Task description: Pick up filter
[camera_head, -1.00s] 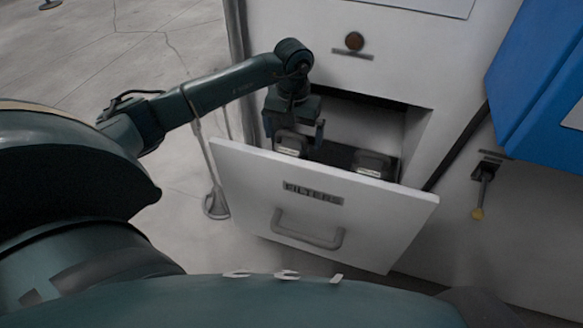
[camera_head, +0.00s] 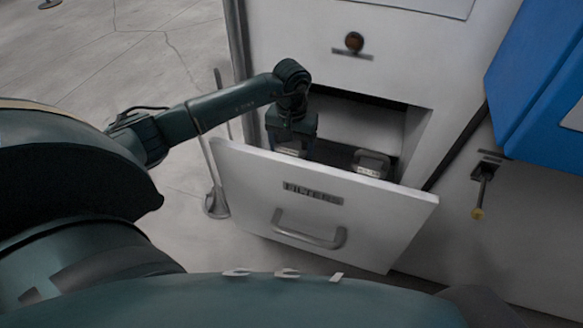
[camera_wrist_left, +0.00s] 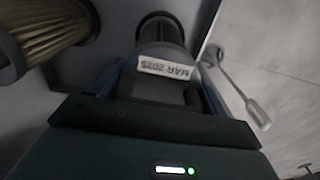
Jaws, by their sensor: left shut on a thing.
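An open drawer labelled FILTERS (camera_head: 395,212) tilts out of a white cabinet and holds two filters. My left gripper (camera_head: 291,146) points down into the left side of the drawer, shut on the left filter (camera_head: 288,153). In the left wrist view that filter (camera_wrist_left: 165,69) carries a label reading MAR 2025, and its grip lies between the fingers of my left gripper (camera_wrist_left: 168,88). The other filter (camera_head: 371,163) sits apart at the right; its tan pleats show at upper left in the wrist view (camera_wrist_left: 48,36). The drawer front hides the filters' lower parts. My right gripper is not in view.
The drawer front has a grey handle (camera_head: 308,232). A blue box (camera_head: 540,75) is at the right, above a yellow-tipped lever (camera_head: 480,190). A round-based stand (camera_head: 216,202) is on the floor left of the drawer. Open floor lies at upper left.

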